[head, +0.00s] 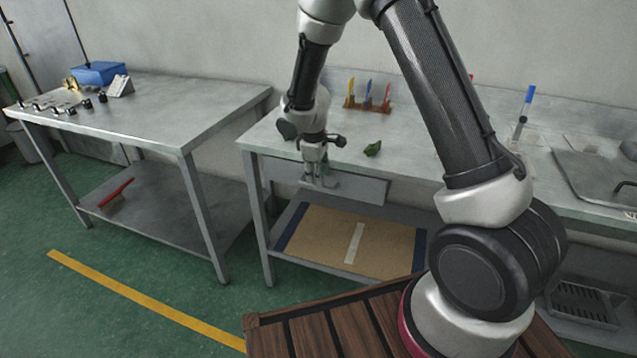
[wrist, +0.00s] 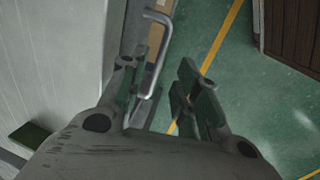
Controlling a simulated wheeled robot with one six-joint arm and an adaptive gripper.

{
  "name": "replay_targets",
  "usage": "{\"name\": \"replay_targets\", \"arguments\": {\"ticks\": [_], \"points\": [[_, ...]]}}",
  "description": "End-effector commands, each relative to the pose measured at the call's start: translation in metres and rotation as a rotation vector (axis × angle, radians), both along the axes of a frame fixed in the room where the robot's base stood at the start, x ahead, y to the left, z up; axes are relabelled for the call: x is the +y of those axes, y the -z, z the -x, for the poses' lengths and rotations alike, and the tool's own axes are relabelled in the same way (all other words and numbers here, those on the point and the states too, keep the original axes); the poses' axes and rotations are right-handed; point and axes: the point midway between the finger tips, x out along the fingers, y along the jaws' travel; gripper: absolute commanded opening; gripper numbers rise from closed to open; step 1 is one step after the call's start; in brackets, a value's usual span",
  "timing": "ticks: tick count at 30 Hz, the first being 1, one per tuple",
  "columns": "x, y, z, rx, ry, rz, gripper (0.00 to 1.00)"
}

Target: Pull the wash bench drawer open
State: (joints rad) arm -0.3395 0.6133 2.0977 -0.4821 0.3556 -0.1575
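The grey wash bench (head: 410,165) stands against the back wall in the head view. Its wide, flat drawer front (head: 362,188) is under the left part of the top and looks flush with the bench. My gripper (head: 319,180) is in front of the drawer front, pointing down, and hides part of it. In the wrist view my gripper (wrist: 165,78) is open with a clear gap between its fingers. The bent metal drawer handle (wrist: 158,62) runs beside the left finger, which hides part of it. I cannot tell whether they touch.
A green object (head: 373,149) and a rack of coloured tools (head: 367,105) are on the bench top. A brown board (head: 330,238) lies on the lower shelf. Another metal table (head: 170,110) stands left. Green floor with a yellow line (head: 140,296) is free in front.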

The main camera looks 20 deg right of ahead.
Motion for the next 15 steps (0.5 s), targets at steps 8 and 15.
{"name": "replay_targets", "arguments": {"ticks": [8, 15], "points": [[-0.004, 0.036, -0.005, 0.001, 0.001, 0.000, 0.32], [-0.004, 0.040, -0.006, 0.000, 0.002, -0.002, 0.32]]}}
